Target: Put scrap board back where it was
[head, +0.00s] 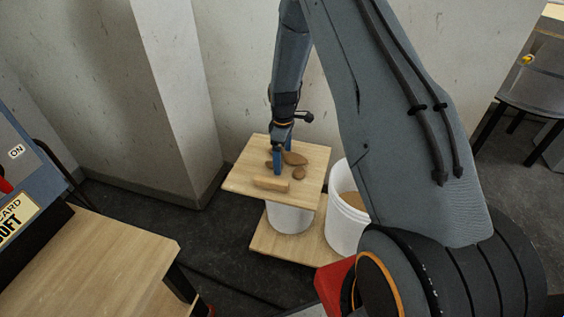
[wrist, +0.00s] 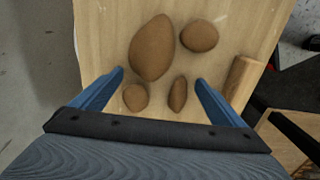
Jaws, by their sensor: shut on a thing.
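The scrap board (head: 236,182) is a pale square wooden panel with several brown rounded lumps and a short wooden bar on its top face. It is right at or just above a white bucket (head: 290,218); I cannot tell whether they touch. It fills much of the wrist view (wrist: 100,30). My gripper (head: 278,168) reaches down to the board's top among the lumps. In the wrist view my gripper (wrist: 161,77) has its blue fingers well apart, with two small lumps showing between them. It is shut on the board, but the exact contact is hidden.
A second white bucket (head: 345,232) with brown contents stands to the right. Both buckets are by a lower wooden board (head: 262,240). A wooden table (head: 95,262) is at lower left. A wall pillar (head: 180,90) rises behind; dark floor (head: 222,225) lies between.

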